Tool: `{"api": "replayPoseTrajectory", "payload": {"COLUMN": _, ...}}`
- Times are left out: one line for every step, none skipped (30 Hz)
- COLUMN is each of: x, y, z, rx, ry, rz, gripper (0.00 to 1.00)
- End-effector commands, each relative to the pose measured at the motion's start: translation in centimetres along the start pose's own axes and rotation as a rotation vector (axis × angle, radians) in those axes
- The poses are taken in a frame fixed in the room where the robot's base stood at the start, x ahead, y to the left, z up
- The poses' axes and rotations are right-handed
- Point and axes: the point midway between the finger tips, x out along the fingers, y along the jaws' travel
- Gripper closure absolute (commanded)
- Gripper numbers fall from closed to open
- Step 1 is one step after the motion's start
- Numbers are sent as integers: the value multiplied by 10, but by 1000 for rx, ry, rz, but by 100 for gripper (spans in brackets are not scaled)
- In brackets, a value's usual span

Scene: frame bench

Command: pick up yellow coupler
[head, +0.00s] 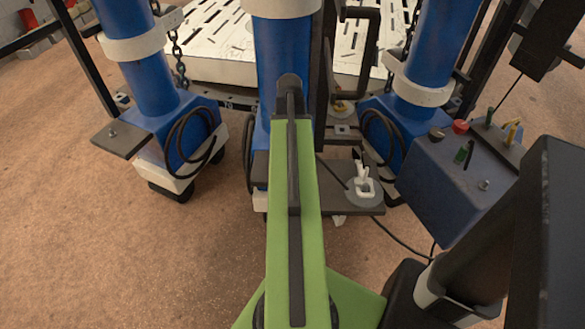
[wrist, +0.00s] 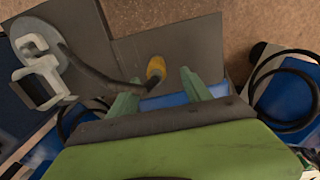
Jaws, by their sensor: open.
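The yellow coupler (wrist: 156,68) shows in the wrist view as a small rounded yellow piece on the end of a dark hose. It lies over a dark grey plate (wrist: 180,42), near the plate's edge. My gripper (wrist: 160,92) is open, with its two green fingers apart. Whether a finger touches the hose I cannot tell. In the head view my green arm covers the middle, and I cannot make out the coupler or the fingers there.
A white clamp-like fitting (wrist: 40,68) stands on a round grey base at the left; it also shows in the head view (head: 363,187). Blue columns (head: 139,60) with black cable loops flank the arm. A blue control box (head: 450,180) stands at the right. Open floor (head: 80,240) lies left.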

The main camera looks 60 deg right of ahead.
Motion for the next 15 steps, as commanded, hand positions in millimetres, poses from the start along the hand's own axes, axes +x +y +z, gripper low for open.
{"api": "replayPoseTrajectory", "payload": {"x": 19, "y": 0, "z": 0, "rx": 0, "ry": 0, "rz": 0, "gripper": 43}}
{"api": "replayPoseTrajectory", "payload": {"x": 22, "y": 0, "z": 0, "rx": 0, "ry": 0, "rz": 0, "gripper": 43}}
{"api": "replayPoseTrajectory", "payload": {"x": 25, "y": 0, "z": 0, "rx": 0, "ry": 0, "rz": 0, "gripper": 43}}
{"api": "replayPoseTrajectory", "payload": {"x": 25, "y": 0, "z": 0, "rx": 0, "ry": 0, "rz": 0, "gripper": 43}}
{"api": "replayPoseTrajectory", "payload": {"x": 25, "y": 0, "z": 0, "rx": 0, "ry": 0, "rz": 0, "gripper": 43}}
{"api": "replayPoseTrajectory", "payload": {"x": 24, "y": 0, "z": 0, "rx": 0, "ry": 0, "rz": 0, "gripper": 43}}
{"api": "replayPoseTrajectory", "payload": {"x": 23, "y": 0, "z": 0, "rx": 0, "ry": 0, "rz": 0, "gripper": 43}}
{"api": "replayPoseTrajectory", "payload": {"x": 23, "y": 0, "z": 0, "rx": 0, "ry": 0, "rz": 0, "gripper": 43}}
{"api": "replayPoseTrajectory", "payload": {"x": 24, "y": 1, "z": 0, "rx": 1, "ry": 0, "rz": 0, "gripper": 43}}
{"api": "replayPoseTrajectory", "payload": {"x": 27, "y": 1, "z": 0, "rx": 1, "ry": 0, "rz": 0, "gripper": 43}}
{"api": "replayPoseTrajectory", "payload": {"x": 30, "y": 2, "z": 0, "rx": 1, "ry": 0, "rz": 0, "gripper": 43}}
{"api": "replayPoseTrajectory", "payload": {"x": 35, "y": 2, "z": 1, "rx": 1, "ry": 0, "rz": 0, "gripper": 43}}
{"api": "replayPoseTrajectory", "payload": {"x": 40, "y": 3, "z": 1, "rx": 1, "ry": 0, "rz": 0, "gripper": 43}}
{"api": "replayPoseTrajectory", "payload": {"x": 45, "y": 4, "z": 1, "rx": 1, "ry": 0, "rz": 0, "gripper": 43}}
{"api": "replayPoseTrajectory", "payload": {"x": 53, "y": 5, "z": 2, "rx": 1, "ry": 0, "rz": 0, "gripper": 43}}
